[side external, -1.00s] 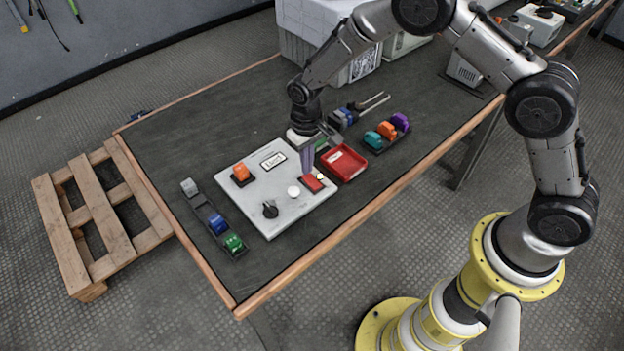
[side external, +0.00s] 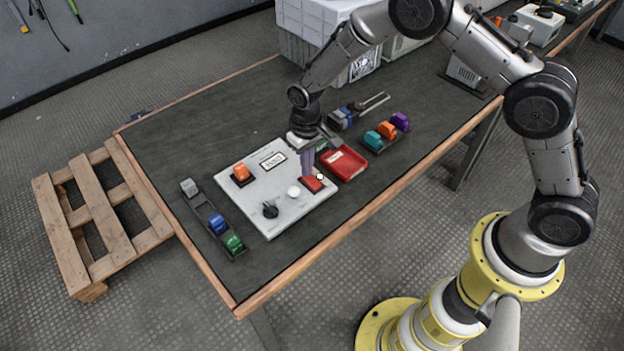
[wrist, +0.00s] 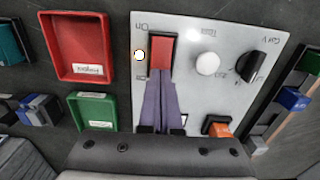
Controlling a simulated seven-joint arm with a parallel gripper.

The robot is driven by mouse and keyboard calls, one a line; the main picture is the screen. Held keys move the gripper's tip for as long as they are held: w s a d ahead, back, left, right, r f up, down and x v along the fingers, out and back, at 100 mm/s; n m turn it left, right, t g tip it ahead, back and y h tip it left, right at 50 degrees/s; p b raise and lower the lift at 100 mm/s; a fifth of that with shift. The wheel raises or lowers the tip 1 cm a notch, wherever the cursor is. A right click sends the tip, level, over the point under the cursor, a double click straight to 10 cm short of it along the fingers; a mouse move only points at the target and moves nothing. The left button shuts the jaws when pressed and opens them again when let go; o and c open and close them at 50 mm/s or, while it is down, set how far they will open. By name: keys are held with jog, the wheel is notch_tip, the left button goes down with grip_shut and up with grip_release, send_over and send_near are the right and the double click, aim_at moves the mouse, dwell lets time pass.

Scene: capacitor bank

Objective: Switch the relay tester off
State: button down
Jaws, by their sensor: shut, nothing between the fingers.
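The relay tester (side external: 262,205) is a pale flat panel on the dark bench. Its red rocker switch (side external: 313,184) sits near its right edge, and in the wrist view the switch (wrist: 161,50) has an "On" label at its upper end. A small pale lamp (wrist: 139,55) is beside the switch. My gripper (side external: 308,174) points down at the switch, its purple-grey fingers together and empty. In the wrist view the fingertips (wrist: 161,76) overlap the switch's lower end and hide it. I cannot tell whether they touch it.
The panel also has a white button (wrist: 207,63), a black knob (wrist: 251,66) and an orange block (wrist: 218,128). A red tray (side external: 345,163) and a green tray (wrist: 97,110) lie close by. Racks of coloured blocks stand on both sides (side external: 214,224) (side external: 387,132).

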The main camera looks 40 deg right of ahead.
jog(key=shift+f, duration=0.75)
dwell(0.3)
jog(key=shift+r, duration=3.55)
